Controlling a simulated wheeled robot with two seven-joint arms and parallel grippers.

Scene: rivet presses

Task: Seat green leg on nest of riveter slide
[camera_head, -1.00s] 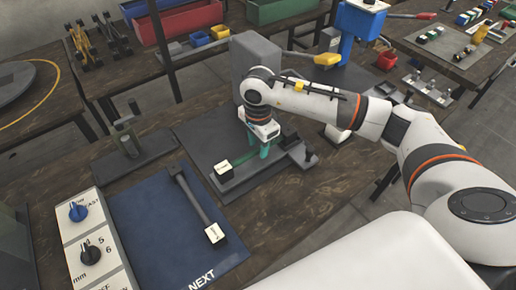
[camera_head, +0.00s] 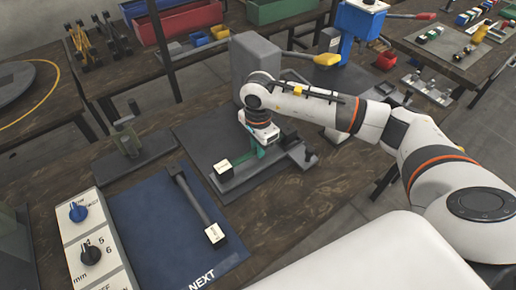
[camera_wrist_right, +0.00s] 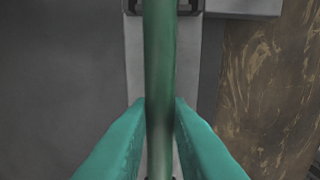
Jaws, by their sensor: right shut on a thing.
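The green leg (camera_head: 245,157) lies lengthwise just over or on the grey riveter slide (camera_head: 264,170) in the head view. A block with a white label (camera_head: 223,167) is at its left end. My right gripper (camera_head: 261,152) is shut on the green leg from above. In the right wrist view the leg (camera_wrist_right: 160,70) runs upright between the teal fingers (camera_wrist_right: 160,108), over a pale grey strip. I cannot tell whether the leg touches the nest, as the gripper and wrist hide part of it. My left gripper is not in view.
The grey press body (camera_head: 256,65) stands just behind my right wrist. A grey fixture (camera_head: 130,150) stands to the left. A blue press (camera_head: 355,35) stands behind.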

